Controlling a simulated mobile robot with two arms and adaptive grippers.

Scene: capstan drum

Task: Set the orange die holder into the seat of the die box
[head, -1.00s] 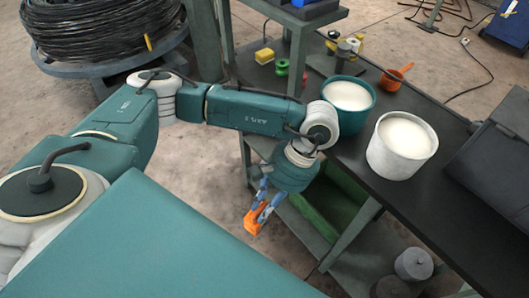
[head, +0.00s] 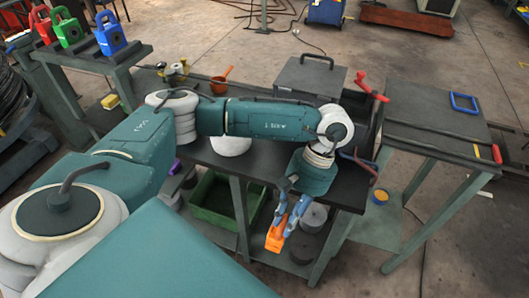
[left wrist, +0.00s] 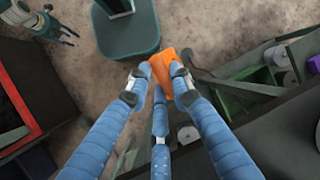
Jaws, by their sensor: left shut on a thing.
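My left gripper (head: 284,222) has blue fingers and is shut on the orange die holder (head: 275,238). It holds the holder in the air in front of the dark bench, over the lower shelf's side. In the left wrist view the fingertips (left wrist: 158,80) close around the orange die holder (left wrist: 164,62), covering part of it. A grey box with a top handle (head: 308,78) stands on the bench behind my arm; I cannot tell whether it is the die box, and no seat shows. A small jointed shape, perhaps my right gripper (left wrist: 45,22), is at the upper left; its state is unclear.
The dark bench (head: 345,190) has a red-handled device (head: 371,87) at its right end. A side table (head: 425,118) with a blue frame (head: 464,102) stands further right. A green bin (head: 212,203) and grey cylinders (head: 313,217) sit below. Coloured padlock-like blocks (head: 110,35) stand at left.

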